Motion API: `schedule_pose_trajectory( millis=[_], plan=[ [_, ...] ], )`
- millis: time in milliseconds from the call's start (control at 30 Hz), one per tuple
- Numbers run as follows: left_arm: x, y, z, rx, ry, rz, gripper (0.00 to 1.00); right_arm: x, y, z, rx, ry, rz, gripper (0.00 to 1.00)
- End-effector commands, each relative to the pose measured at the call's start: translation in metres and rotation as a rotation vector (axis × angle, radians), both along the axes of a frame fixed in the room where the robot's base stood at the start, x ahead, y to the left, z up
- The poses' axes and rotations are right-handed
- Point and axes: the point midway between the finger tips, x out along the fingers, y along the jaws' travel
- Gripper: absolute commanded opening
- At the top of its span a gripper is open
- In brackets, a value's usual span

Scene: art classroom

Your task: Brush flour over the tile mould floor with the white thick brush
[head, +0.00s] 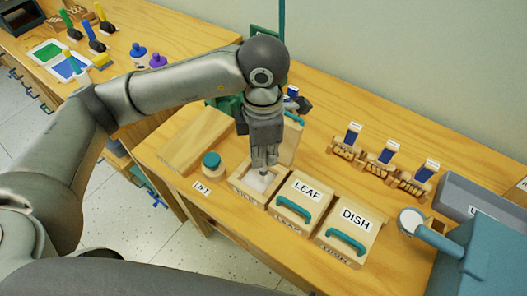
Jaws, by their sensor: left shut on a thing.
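The tile mould (240,190) is a wooden box at the middle of the table, open at the top, with a pale whitish floor (256,182). A wooden lid (291,143) with a teal handle stands raised behind it. My left gripper (264,172) points down over the open mould, its fingertips at or just inside the opening. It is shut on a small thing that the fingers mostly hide. I cannot make out the white thick brush or whether its bristles touch the floor. My right gripper is not in view.
Closed LEAF (300,191) and DISH (352,222) boxes stand right of the mould. A teal-capped jar (212,165) and a wooden board (197,139) are left. Blue-handled tools (386,153) stand behind. A grey bin (473,192) and a teal object (485,262) are right.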

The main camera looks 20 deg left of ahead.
Motion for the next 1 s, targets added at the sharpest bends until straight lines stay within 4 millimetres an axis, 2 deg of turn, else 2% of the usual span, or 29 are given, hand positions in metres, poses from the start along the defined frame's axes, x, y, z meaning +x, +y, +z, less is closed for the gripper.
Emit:
schedule_pose_trajectory(
  millis=[167,800,1000],
  plan=[
    [0.000,0.000,0.004,-0.001,0.000,0.000,0.00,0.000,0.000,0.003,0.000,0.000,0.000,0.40],
    [0.000,0.000,0.069,0.000,-0.001,0.000,0.00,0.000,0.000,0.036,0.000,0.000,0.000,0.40],
    [0.000,0.000,0.080,0.000,0.001,0.000,0.00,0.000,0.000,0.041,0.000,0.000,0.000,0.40]
  ],
)
